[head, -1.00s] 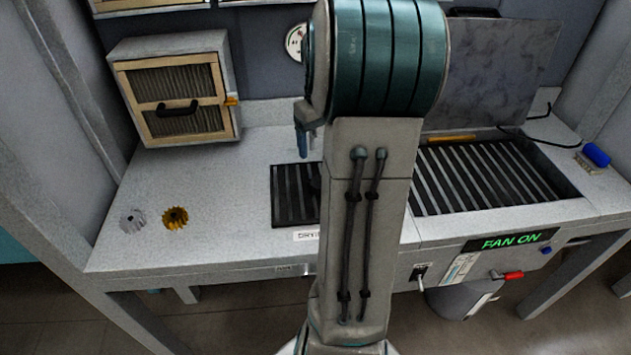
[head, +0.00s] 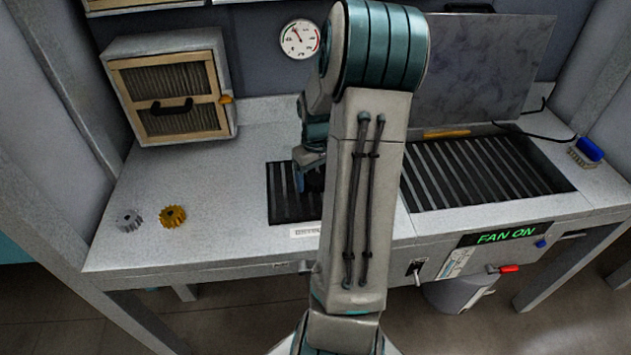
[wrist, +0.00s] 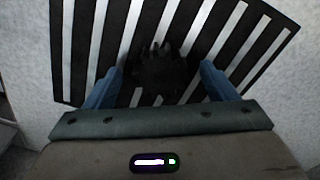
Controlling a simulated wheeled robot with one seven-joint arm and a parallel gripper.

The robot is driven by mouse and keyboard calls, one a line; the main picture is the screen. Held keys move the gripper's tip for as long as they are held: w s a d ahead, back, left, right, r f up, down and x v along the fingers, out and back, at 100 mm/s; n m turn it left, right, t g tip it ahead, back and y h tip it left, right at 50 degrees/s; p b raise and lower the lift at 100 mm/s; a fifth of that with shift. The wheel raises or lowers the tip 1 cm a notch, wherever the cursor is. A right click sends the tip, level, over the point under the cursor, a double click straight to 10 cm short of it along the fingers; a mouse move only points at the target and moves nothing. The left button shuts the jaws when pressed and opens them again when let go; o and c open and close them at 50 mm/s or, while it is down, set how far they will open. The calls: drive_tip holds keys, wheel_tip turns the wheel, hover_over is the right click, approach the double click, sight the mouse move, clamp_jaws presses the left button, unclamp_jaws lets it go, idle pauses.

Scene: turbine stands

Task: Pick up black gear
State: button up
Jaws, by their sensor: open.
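The black gear (wrist: 165,72) is a dark toothed shape on the black-and-white slatted grate (wrist: 233,50) in the wrist view. It is hard to make out against the dark slats. My gripper (wrist: 162,75) is open, with one blue finger to the left of the gear and one to the right. I cannot tell whether the fingers touch it. In the head view my gripper (head: 299,180) is low over the small grate (head: 282,208), and my arm covers much of that spot. A dark patch beside the finger there may be the gear.
A silver gear (head: 129,220) and a gold gear (head: 173,216) lie on the bench at left. A wood-framed filter box (head: 165,95) stands behind. A larger grate (head: 480,175), upright panel (head: 480,70) and blue brush (head: 588,150) are at right. Bench between gears and small grate is clear.

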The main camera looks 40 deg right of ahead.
drive_tip(key=shift+f, duration=0.15)
drive_tip(key=shift+c, duration=0.3)
drive_tip(key=c, duration=1.5)
drive_tip(key=shift+c, duration=0.2)
drive_tip(key=shift+r, duration=0.55)
wheel_tip(320, 180, up, 3)
drive_tip(key=shift+f, duration=0.1)
drive_tip(key=s+a+r+b, duration=0.1)
drive_tip(key=s+a+r, duration=0.1)
drive_tip(key=s+r, duration=0.5)
drive_tip(key=s, duration=0.4)
drive_tip(key=shift+s+a, duration=0.2)
drive_tip(key=shift+a, duration=0.15)
drive_tip(key=shift+r, duration=0.1)
